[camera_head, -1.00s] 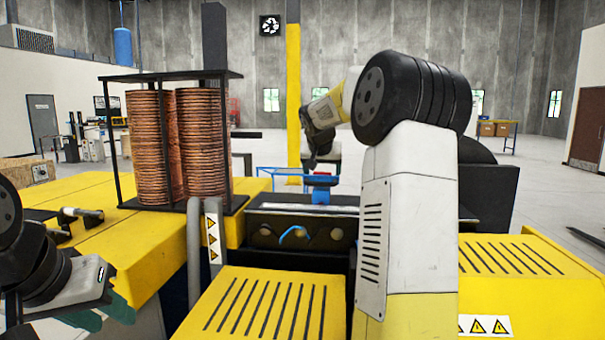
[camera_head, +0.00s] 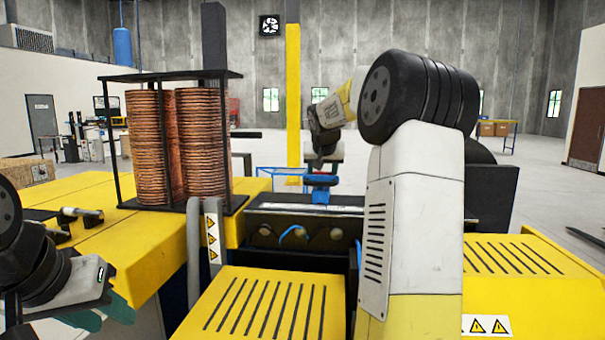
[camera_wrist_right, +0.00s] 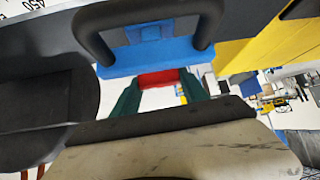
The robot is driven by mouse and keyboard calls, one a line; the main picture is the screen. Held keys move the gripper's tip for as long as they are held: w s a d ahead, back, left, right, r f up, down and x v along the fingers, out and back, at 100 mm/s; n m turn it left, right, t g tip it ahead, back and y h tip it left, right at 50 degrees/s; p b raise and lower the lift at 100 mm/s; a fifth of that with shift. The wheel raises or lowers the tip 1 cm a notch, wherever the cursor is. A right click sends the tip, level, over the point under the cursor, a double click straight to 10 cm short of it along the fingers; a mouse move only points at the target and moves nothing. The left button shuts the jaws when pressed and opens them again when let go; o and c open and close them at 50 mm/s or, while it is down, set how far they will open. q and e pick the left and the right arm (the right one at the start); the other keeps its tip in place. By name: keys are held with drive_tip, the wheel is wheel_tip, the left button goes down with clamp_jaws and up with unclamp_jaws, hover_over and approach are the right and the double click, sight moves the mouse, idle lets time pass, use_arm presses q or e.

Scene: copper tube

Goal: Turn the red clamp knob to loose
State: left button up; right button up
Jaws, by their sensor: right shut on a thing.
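The red clamp knob (camera_wrist_right: 160,77) shows in the right wrist view between the two green fingers of my right gripper (camera_wrist_right: 158,90), which is shut on it. A blue clamp block (camera_wrist_right: 160,47) lies just beyond the knob. In the head view the blue clamp (camera_head: 321,183) sits on the dark machine body, with my right gripper (camera_head: 322,162) right above it. There the knob is hidden by the gripper. My left gripper (camera_head: 102,315) is at the lower left, away from the clamp. Its green fingers are partly covered, so its opening is unclear.
Two stacks of copper coils (camera_head: 180,145) stand in a black rack on the left. Yellow machine covers (camera_head: 265,305) fill the front. A black hose or handle (camera_wrist_right: 150,12) arches near the clamp in the wrist view. My right arm blocks much of the right side.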

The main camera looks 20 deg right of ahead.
drive_tip(key=n+y, duration=0.2)
drive_tip(key=n, duration=0.1)
drive_tip(key=shift+s+d+f+t+y, duration=0.1)
drive_tip(key=shift+d+f+t+y, duration=0.05)
drive_tip(key=shift+t+y, duration=0.15)
drive_tip(key=n+y, duration=0.4)
drive_tip(key=n, duration=0.1)
drive_tip(key=shift+n+g, duration=0.4)
drive_tip(key=n+g+y, duration=0.2)
drive_tip(key=n+y, duration=0.1)
drive_tip(key=n, duration=0.1)
drive_tip(key=shift+n, duration=0.3)
drive_tip(key=shift+w+r+n+g+y, duration=0.1)
drive_tip(key=shift+n+g+y, duration=0.35)
drive_tip(key=shift+n, duration=0.3)
drive_tip(key=shift+w+r+n+g+y, duration=0.1)
drive_tip(key=shift+n+g+y, duration=0.15)
drive_tip(key=shift+n+g, duration=0.4)
drive_tip(key=shift+s+n, duration=0.1)
drive_tip(key=shift+n, duration=0.3)
drive_tip(key=o, duration=1.4)
drive_tip(key=shift+f, duration=0.1)
drive_tip(key=shift+a, duration=0.2)
